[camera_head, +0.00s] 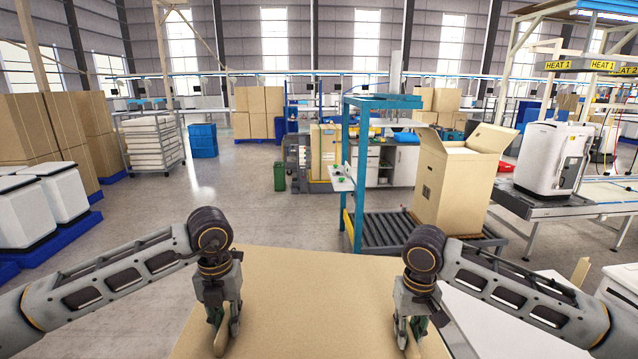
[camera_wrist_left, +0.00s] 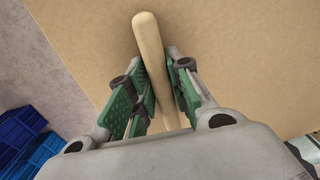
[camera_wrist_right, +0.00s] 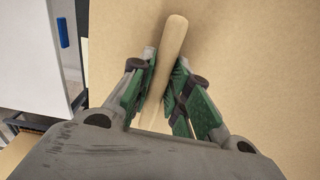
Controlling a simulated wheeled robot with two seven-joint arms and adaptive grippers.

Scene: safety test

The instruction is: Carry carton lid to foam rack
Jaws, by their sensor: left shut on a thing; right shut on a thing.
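The carton lid (camera_head: 315,300) is a flat tan board in front of me, reaching the bottom of the head view. It fills much of the left wrist view (camera_wrist_left: 240,60) and the right wrist view (camera_wrist_right: 250,70). It has two pale bar handles. My left gripper (camera_head: 223,338) is shut on the left handle (camera_wrist_left: 149,45). My right gripper (camera_head: 410,335) is shut on the right handle (camera_wrist_right: 173,45). The lid's near edge is out of view. A wheeled rack (camera_head: 153,142) with stacked white slabs, seemingly the foam rack, stands far off at left.
An open tall carton (camera_head: 458,185) stands on a roller conveyor (camera_head: 395,232) ahead at right, beside a blue-green frame (camera_head: 357,215). White bins (camera_head: 62,190) on blue pallets stand at left. Grey floor (camera_head: 235,195) is clear between the bins and the conveyor.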

